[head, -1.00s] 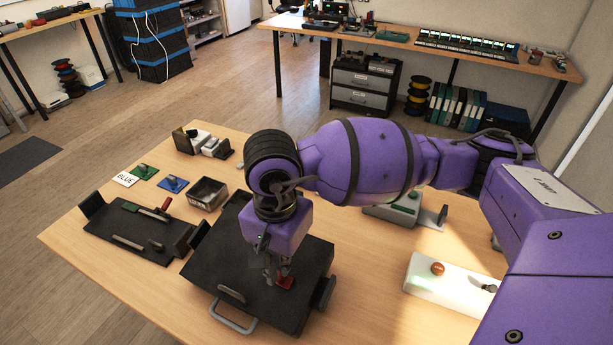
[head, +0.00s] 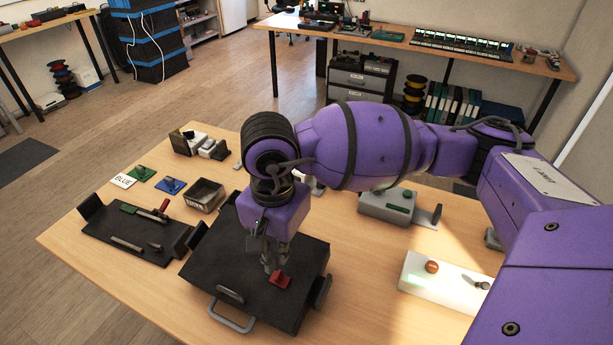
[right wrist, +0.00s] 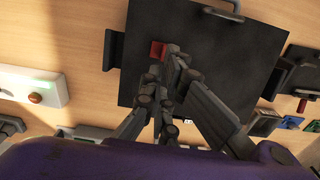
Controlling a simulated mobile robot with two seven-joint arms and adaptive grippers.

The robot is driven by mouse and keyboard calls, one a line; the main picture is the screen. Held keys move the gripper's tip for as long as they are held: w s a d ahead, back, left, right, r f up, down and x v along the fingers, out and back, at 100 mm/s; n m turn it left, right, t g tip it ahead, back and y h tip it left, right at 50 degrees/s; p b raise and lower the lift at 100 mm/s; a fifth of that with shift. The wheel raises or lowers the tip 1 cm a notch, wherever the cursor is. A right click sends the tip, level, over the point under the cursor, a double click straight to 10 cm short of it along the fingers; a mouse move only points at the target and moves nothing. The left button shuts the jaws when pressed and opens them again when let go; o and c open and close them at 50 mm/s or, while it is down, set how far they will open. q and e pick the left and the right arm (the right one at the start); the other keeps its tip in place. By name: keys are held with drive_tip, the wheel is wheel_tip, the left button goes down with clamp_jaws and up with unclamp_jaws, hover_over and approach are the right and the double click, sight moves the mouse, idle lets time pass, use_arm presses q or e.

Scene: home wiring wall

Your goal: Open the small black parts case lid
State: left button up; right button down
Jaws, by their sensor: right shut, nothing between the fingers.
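The black parts case (head: 235,272) lies flat on the wooden table with its lid down. A small red piece (head: 280,280) sits on its top near the front right. A grey handle (head: 232,319) sticks out at its front edge. My right gripper (head: 270,267) points down at the lid, shut and empty, just beside the red piece. In the right wrist view the fingertips (right wrist: 171,50) are right next to the red piece (right wrist: 157,49), over the dark lid (right wrist: 240,55). I cannot tell whether they touch it. My left gripper is not in view.
A black tray (head: 103,238) with small tools lies left of the case. An open grey bin (head: 205,195) stands behind it. A white box with an orange button (head: 432,267) and a grey box (head: 385,207) stand to the right. Bare table shows between them.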

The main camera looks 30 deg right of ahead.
drive_tip(key=shift+w+r, duration=0.1)
drive_tip(key=shift+r, duration=0.1)
drive_tip(key=shift+w+d+r, duration=0.15)
drive_tip(key=shift+d+r, duration=0.05)
drive_tip(key=shift+r, duration=0.2)
drive_tip(key=shift+w+d+r, duration=0.15)
drive_tip(key=shift+r, duration=0.2)
drive_tip(key=c, duration=2.5)
unclamp_jaws()
drive_tip(key=o, duration=0.5)
wheel_tip(320, 180, up, 12)
